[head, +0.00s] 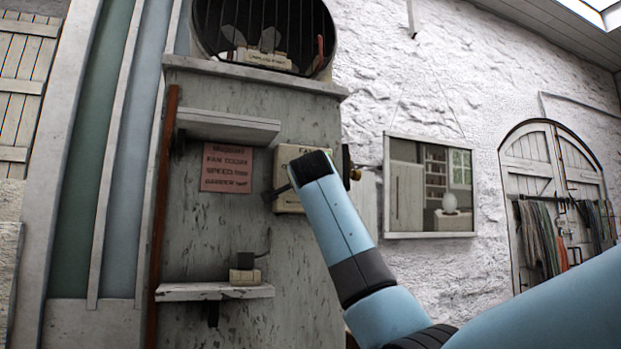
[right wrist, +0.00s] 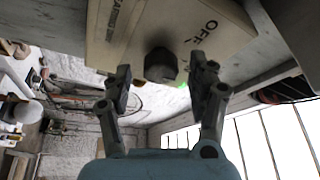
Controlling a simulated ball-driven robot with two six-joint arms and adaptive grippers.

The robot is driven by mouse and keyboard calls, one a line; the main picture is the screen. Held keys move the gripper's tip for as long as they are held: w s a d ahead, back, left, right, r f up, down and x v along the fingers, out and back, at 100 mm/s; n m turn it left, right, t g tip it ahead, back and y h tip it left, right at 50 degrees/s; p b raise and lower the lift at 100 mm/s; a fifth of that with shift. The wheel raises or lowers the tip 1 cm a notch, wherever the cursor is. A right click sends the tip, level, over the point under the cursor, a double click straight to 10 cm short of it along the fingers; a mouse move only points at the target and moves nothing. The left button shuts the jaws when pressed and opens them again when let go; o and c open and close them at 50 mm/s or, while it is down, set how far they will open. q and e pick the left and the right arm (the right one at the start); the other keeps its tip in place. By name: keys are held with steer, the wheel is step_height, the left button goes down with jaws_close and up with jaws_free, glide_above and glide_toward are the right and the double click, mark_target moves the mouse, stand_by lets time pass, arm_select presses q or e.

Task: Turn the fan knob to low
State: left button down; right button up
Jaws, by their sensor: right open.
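The fan control box (head: 288,153) is a cream box on the grey weathered panel in the head view, partly hidden behind my right arm. In the right wrist view its face (right wrist: 120,30) carries printed lettering, with "OFF" readable to the right. The dark round fan knob (right wrist: 161,65) stands out from that face. My right gripper (right wrist: 160,80) is open, with one finger on either side of the knob and visible space at both sides. In the head view a dark finger of the right gripper (head: 277,192) shows against the box; the knob is hidden there. My left gripper is not in view.
A pink notice (head: 227,168) hangs left of the box, below a small shelf (head: 226,124). A lower shelf (head: 214,291) holds a small cream block (head: 244,276). The round fan opening (head: 265,30) is above. A brass fitting (head: 355,174) projects at the panel's right edge.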

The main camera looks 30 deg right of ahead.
steer(key=v, duration=1.1)
steer(key=shift+s, duration=0.1)
